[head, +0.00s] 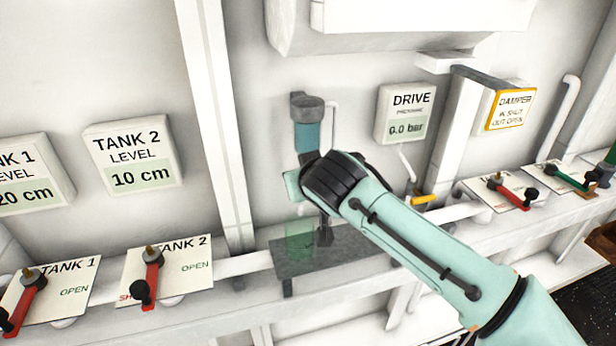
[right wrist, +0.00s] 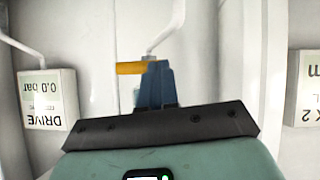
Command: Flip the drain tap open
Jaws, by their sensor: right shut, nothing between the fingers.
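A yellow lever (right wrist: 131,68) shows in the right wrist view, lying sideways at the end of a bent white pipe (right wrist: 172,30). It looks like the drain tap's handle. In the head view my right arm hides that spot below the blue cylinder with a grey cap (head: 307,135). My left gripper is not in view.
A translucent green cup (head: 299,242) stands on a grey shelf (head: 350,256) close to my right gripper. The DRIVE gauge (head: 405,113) reads 0.0 bar. Another yellow handle (head: 424,199) sits below it. Red-levered TANK valves (head: 165,272) are at left.

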